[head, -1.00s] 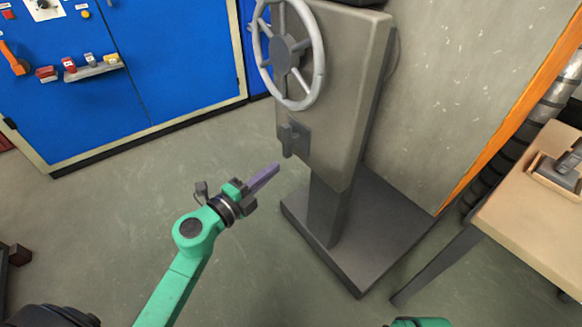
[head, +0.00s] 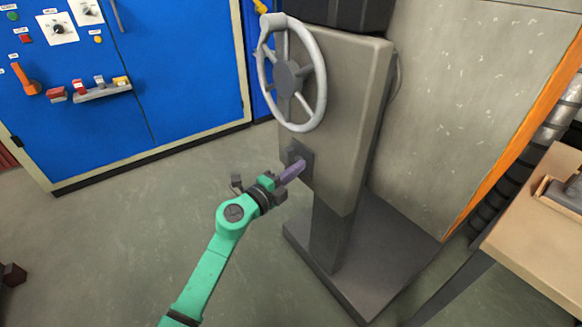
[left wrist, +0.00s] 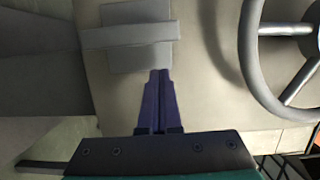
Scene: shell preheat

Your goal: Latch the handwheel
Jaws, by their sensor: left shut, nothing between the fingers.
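The grey spoked handwheel (head: 288,78) is on the front of a grey pedestal cabinet in the head view. Part of it shows at the right of the left wrist view (left wrist: 250,60). Below the wheel is a dark latch plate (head: 297,151) with a bar-shaped lever (left wrist: 130,35), which crosses the plate in the left wrist view. My left gripper (head: 302,164) is shut and empty, its purple fingers pointing at the latch. In the left wrist view its tips (left wrist: 160,73) sit at the lever's edge; I cannot tell if they touch. My right gripper is out of view.
The cabinet (head: 345,110) stands on a post and a wide dark floor base (head: 385,240). A blue control panel (head: 185,70) with switches is at the left, a wooden table (head: 540,220) at the right. The floor between panel and cabinet is clear.

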